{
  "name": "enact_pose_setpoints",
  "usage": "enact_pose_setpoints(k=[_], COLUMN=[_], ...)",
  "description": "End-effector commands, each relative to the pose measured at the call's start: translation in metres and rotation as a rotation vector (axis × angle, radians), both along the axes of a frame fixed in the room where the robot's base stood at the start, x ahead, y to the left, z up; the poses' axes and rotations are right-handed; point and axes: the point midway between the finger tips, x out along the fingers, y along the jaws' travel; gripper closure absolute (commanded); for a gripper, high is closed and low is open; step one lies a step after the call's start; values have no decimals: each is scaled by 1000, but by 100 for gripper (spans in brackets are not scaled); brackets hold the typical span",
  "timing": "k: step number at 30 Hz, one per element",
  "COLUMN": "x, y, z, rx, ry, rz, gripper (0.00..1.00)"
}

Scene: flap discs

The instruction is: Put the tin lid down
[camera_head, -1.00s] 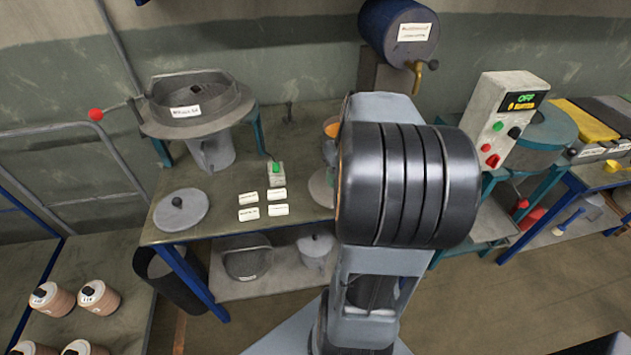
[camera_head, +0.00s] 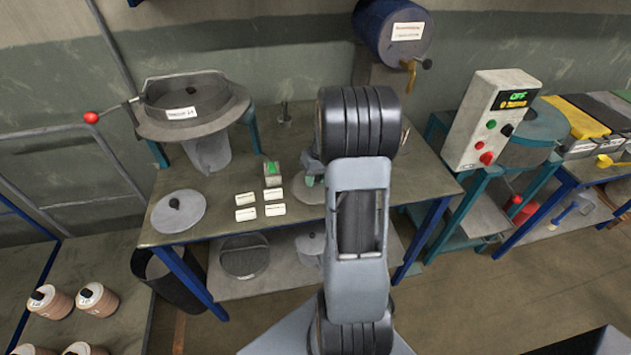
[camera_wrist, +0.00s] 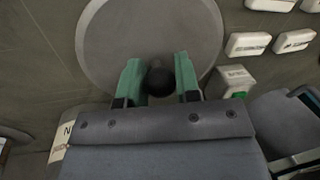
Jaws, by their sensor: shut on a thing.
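The tin lid is a flat grey disc with a dark knob. In the wrist view the lid (camera_wrist: 115,40) fills the top middle. My gripper (camera_wrist: 160,75) has its green fingers on either side of the knob and is shut on it. In the head view the lid (camera_head: 303,193) shows low over the workbench (camera_head: 400,185), right of the white labels, partly hidden by my arm. My gripper (camera_head: 312,178) is just above it. I cannot tell whether the lid touches the bench top.
A green-button box (camera_head: 271,173) and several white labels (camera_head: 245,213) lie just left of the lid. Another round knobbed lid (camera_head: 178,211) lies at the bench's left end. A sieve machine (camera_head: 190,105) stands at the back left. A labelled white object (camera_wrist: 60,145) is close by.

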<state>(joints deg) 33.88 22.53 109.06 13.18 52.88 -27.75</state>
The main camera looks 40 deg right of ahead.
Motion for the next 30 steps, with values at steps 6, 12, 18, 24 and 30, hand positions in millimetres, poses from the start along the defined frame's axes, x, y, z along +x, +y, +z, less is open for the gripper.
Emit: enact_pose_setpoints(k=[6,12,18,24,30], x=[0,0,-1,-1,-1], y=[0,0,0,0,0], z=[-13,-15,-17,-17,-16], rx=[-1,-1,-1,-1,-1], ry=[-1,-1,-1,0,0], rz=[-1,-1,-1,0,-1], gripper=[95,95,61,44,44])
